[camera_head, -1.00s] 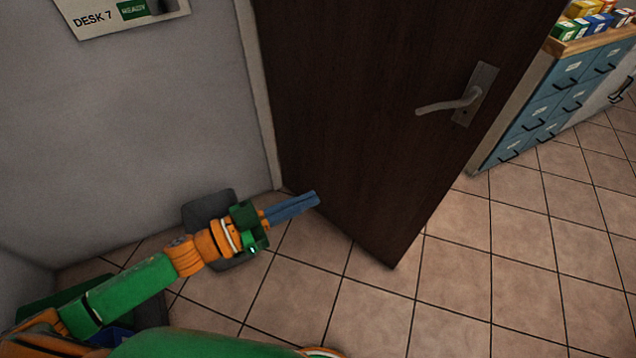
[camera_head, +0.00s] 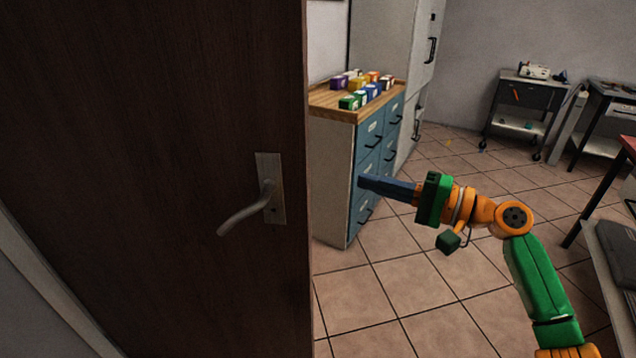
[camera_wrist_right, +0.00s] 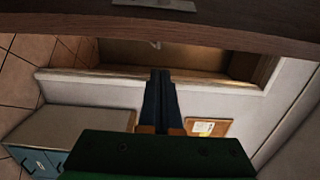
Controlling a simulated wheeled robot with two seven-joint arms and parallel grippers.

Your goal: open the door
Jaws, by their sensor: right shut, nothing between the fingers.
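The dark brown door (camera_head: 150,130) fills the left of the head view, its free edge running down the picture to the left of my right gripper. Its silver lever handle (camera_head: 250,208) sits on a metal plate near that edge, and nothing touches it. My right gripper (camera_head: 364,183) is shut and empty, to the right of the handle and past the door's edge in the picture. In the right wrist view its closed blue fingers (camera_wrist_right: 160,78) point towards a dark brown band (camera_wrist_right: 230,28) with a metal plate, which looks like the door's edge. My left gripper is out of view.
A cabinet (camera_head: 332,180) with blue drawers and a wooden top holds several small coloured boxes (camera_head: 368,88), behind my right gripper. A cart (camera_head: 520,105) and desks stand at the far right. Tiled floor (camera_head: 400,300) lies open between them and the door.

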